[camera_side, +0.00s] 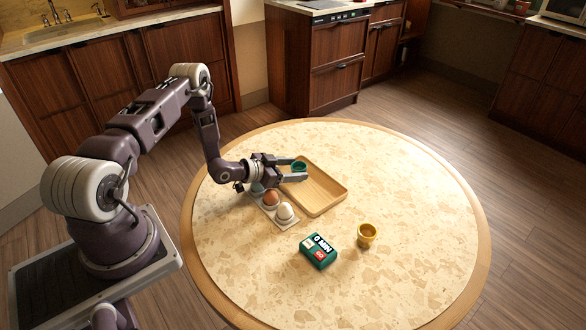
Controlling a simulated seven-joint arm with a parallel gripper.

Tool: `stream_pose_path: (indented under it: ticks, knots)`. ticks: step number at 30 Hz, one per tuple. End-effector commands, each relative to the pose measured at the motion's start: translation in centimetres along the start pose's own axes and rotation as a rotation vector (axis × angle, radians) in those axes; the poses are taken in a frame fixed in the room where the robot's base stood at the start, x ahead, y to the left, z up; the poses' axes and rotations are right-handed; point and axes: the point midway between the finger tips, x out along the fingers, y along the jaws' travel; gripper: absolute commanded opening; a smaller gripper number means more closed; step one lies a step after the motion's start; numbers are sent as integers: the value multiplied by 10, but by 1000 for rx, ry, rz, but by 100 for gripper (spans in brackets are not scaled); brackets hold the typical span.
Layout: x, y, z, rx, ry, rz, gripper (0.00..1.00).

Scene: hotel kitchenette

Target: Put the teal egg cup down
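The teal egg cup (299,166) is between the two fingers of my gripper (298,169), which are shut on it from both sides. The cup appears upright, with its lower part hidden by the near finger. It shows over the far left corner of the wooden tray (327,200). From this one view I cannot tell whether the cup touches the tray or is held above it. The visible floor of the tray is empty.
A pale egg holder with a brown egg (271,198) and a white egg (285,212) stands left of the tray, close under my gripper. A green box (318,251) and a yellow egg cup (366,235) stand nearer. The round table's right side (420,210) is clear.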

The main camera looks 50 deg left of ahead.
Motion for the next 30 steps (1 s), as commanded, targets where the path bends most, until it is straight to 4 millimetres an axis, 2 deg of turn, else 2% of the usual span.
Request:
stream_pose_path:
  ticks: [11,14,24,27,30]
  knots:
    - [-2,0,-4,0,0,0,65]
    - [-16,-1,-2,-1,-3,-1,65]
    - [-98,-1,-3,-3,-3,-2,65]
    - [-113,0,-3,-3,-2,-1,65]
    - [-120,-1,-5,6,-7,-1,65]
